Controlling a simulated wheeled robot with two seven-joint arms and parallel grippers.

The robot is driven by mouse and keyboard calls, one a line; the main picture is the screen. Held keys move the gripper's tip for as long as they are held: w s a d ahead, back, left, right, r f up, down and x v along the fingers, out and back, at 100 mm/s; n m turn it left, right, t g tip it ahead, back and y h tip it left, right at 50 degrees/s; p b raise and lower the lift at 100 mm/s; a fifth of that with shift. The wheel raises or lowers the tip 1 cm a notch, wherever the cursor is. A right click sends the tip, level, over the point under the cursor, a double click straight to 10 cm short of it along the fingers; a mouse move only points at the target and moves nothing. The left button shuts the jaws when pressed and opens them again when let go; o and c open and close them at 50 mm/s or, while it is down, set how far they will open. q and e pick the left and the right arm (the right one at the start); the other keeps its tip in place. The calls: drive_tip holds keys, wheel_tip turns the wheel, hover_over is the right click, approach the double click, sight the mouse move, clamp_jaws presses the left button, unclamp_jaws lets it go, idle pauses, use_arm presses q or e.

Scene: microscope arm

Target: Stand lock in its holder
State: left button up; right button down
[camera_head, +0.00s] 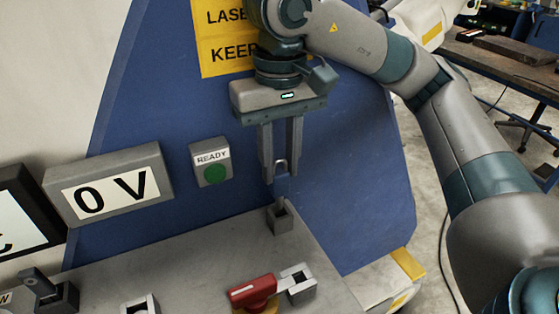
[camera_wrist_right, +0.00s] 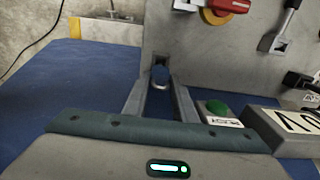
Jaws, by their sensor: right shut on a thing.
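My right gripper (camera_head: 280,172) points down in front of the blue panel, also seen in the wrist view (camera_wrist_right: 160,88). It is shut on the lock (camera_head: 281,164), a small metal piece with a rounded loop at the fingertips. In the wrist view the lock (camera_wrist_right: 160,75) shows as a small rounded shape between the fingers, mostly hidden by them. The holder (camera_head: 280,218) is a small grey square box, open on top, on the grey ledge. The lock is above the holder, apart from it. The holder's dark opening (camera_wrist_right: 162,61) shows just beyond the fingertips. My left gripper is not in view.
A red switch handle (camera_head: 252,291) and a metal hasp (camera_head: 297,284) stand on the grey ledge (camera_head: 200,270) in front of the holder. A READY box with a green button (camera_head: 215,175) and a 0 V display (camera_head: 108,190) are on the panel to the left.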

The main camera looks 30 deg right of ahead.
sight(279, 172)
drive_tip(key=shift+f+b, duration=2.1)
drive_tip(key=shift+f, duration=0.3)
drive_tip(key=c, duration=1.4)
unclamp_jaws()
drive_tip(key=shift+r, duration=0.15)
